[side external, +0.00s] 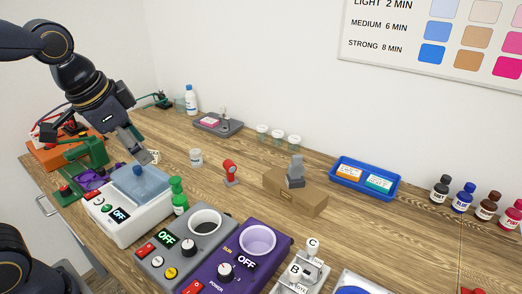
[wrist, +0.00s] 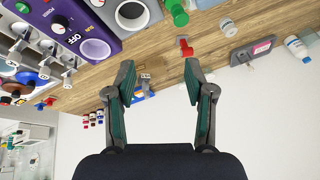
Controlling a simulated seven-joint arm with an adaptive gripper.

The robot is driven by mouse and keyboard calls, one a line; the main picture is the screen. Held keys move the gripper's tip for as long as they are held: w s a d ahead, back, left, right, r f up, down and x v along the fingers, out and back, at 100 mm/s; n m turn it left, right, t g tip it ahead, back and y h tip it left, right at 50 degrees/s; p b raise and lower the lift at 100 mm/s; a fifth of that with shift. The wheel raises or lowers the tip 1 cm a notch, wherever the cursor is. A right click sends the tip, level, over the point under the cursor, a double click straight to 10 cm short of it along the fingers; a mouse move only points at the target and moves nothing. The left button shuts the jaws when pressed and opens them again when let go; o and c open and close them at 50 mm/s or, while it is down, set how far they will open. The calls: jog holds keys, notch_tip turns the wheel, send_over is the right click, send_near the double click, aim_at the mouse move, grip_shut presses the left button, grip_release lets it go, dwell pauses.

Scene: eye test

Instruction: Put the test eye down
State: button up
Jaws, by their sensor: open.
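I cannot pick out a test eye with certainty in either view. My gripper (side external: 143,150) is above the wooden table at the left, near a white box (side external: 130,222) with a clear blue lid (side external: 143,188) and blue knob. In the wrist view my gripper (wrist: 159,80) has its two green-padded fingers wide apart, with nothing held between them. A small red stand-like object (side external: 229,170) stands on the table right of the white box; it also shows in the wrist view (wrist: 185,48). A grey piece (side external: 295,172) sits on a brown block (side external: 293,195).
Grey (side external: 185,247) and purple (side external: 240,268) units with round wells stand in front, beside a green bottle (side external: 179,195). A blue tray (side external: 362,178) and several dark bottles (side external: 463,197) are at the right. A grey tray (side external: 217,125) lies behind. Bare wood lies around the red object.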

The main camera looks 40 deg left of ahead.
jog(key=s+f+n, duration=0.1)
jog(key=s+n, duration=0.3)
jog(key=s, duration=0.2)
jog(key=shift+s+d+f+t+h, duration=0.15)
jog(key=shift+d+f+t+h, duration=0.15)
jog(key=shift+d+f+t, duration=0.1)
dwell(0.7)
